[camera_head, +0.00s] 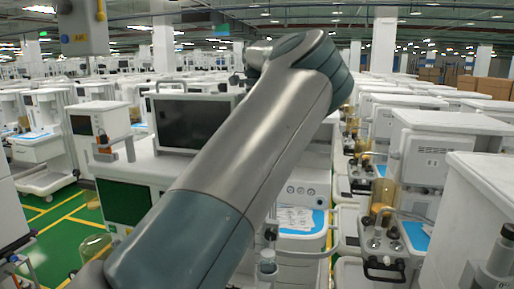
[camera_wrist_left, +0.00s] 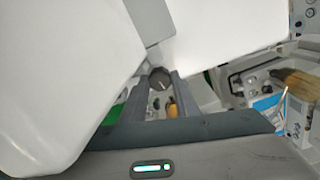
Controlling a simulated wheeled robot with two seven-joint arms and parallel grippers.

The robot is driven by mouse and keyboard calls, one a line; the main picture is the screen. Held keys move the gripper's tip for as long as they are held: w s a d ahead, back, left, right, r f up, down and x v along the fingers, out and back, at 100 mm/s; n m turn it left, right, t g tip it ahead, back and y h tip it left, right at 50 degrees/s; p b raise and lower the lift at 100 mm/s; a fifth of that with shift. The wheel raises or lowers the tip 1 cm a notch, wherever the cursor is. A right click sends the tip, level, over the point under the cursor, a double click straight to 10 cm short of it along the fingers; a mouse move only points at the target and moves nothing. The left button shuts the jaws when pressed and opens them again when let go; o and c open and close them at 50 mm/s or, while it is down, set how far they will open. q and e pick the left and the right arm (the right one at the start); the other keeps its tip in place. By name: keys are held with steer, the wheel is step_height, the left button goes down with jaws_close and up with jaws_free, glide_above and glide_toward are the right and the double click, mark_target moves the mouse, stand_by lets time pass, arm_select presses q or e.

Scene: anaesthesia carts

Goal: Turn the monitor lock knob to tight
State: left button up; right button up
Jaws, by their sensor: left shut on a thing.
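The monitor lock knob (camera_wrist_left: 158,76) is a small dark round knob, seen in the left wrist view between the fingertips of my left gripper (camera_wrist_left: 159,84). The gripper is shut on the knob. White housings crowd close above and around it. In the head view the monitor (camera_head: 190,122), with a dark screen in a pale frame, stands upright on a white cart. My own arm crosses in front of the monitor's right part there, and the knob and left gripper do not show. My right gripper is in neither view.
White anaesthesia carts (camera_head: 432,150) stand in close rows on the right and behind. A blue-topped work surface with papers (camera_head: 296,219) lies right of my arm. Green floor with yellow lines (camera_head: 62,213) shows at left. A glass canister (camera_head: 383,196) stands on a right-hand cart.

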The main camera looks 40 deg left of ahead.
arm_select(q)
steer(key=shift+r, duration=0.1)
steer(key=o, duration=1.1)
steer(key=shift+c, duration=0.2)
steer(key=shift+r, duration=0.1)
steer(key=shift+w+r+b, duration=0.1)
steer(key=shift+r+b, duration=0.2)
steer(key=shift+r, duration=0.25)
step_height(320, 180, up, 16)
steer(key=p, duration=0.3)
steer(key=shift+w+p, duration=0.15)
steer(key=shift+p, duration=0.2)
